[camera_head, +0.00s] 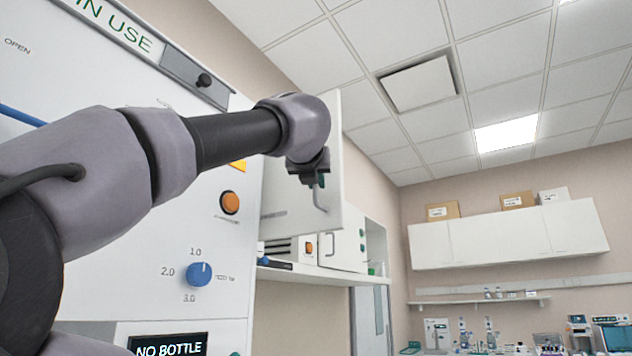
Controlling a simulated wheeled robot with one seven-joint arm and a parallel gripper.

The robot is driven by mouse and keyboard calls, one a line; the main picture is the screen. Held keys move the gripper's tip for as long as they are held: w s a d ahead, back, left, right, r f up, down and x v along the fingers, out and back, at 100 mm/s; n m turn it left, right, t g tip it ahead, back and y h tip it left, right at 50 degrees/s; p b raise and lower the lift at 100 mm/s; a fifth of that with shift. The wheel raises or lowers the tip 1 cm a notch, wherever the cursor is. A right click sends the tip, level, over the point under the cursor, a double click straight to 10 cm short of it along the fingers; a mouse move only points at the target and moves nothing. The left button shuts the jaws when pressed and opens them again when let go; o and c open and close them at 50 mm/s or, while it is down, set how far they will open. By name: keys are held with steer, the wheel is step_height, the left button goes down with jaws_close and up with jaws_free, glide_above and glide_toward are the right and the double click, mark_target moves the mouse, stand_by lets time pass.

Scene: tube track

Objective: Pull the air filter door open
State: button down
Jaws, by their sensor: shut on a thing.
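The air filter door (335,140) is a flat white panel at the right edge of the white machine, in the middle of the head view. It stands out at an angle from the machine front, so it looks partly open. A grey bar handle (320,203) is on its face. My gripper (319,179) is at the upper part of this handle and shut on it. The fingers are small and dark here, and my wrist hides part of the door and the upper handle.
The white machine front (110,90) carries an orange button (229,202) and a blue knob (199,274), close to my arm. A white shelf (315,277) with small items lies below the door. Wall cabinets (510,238) are far right. The space right of the door looks clear.

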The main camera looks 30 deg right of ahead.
steer(key=c, duration=0.9)
jaws_free()
steer(key=v, duration=1.1)
steer(key=shift+w, duration=0.1)
